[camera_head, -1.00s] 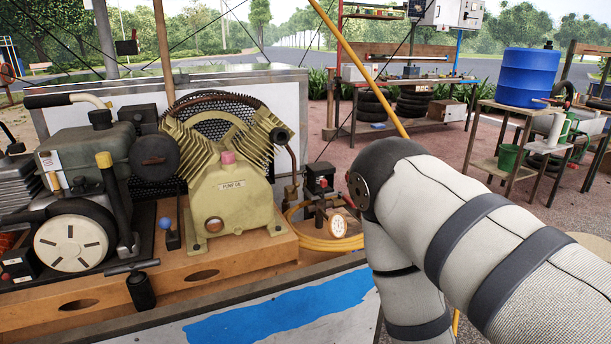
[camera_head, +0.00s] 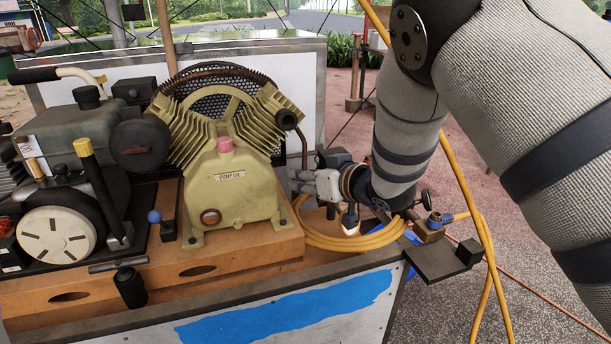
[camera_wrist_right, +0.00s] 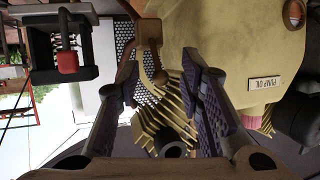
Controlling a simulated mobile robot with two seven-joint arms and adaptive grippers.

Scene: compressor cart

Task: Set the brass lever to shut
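In the right wrist view, a brownish brass-coloured lever-like part (camera_wrist_right: 150,58) with a rounded end stands in front of the pump (camera_wrist_right: 222,55). My right gripper (camera_wrist_right: 163,80) is open, its two dark fingers spread on either side of that part. I cannot tell whether either finger touches it. In the head view my right gripper (camera_head: 305,182) reaches in from the right, just right of the olive pump (camera_head: 235,190). There the gripper and wrist hide the lever, so its angle cannot be read. My left gripper is not in view.
A coiled yellow hose (camera_head: 350,240) lies below the right wrist. A black box with a red knob (camera_wrist_right: 67,62) is beside the gripper. A blue-handled brass fitting (camera_head: 433,222) sits on a dark bracket at the cart's right corner. The engine (camera_head: 70,150) stands left.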

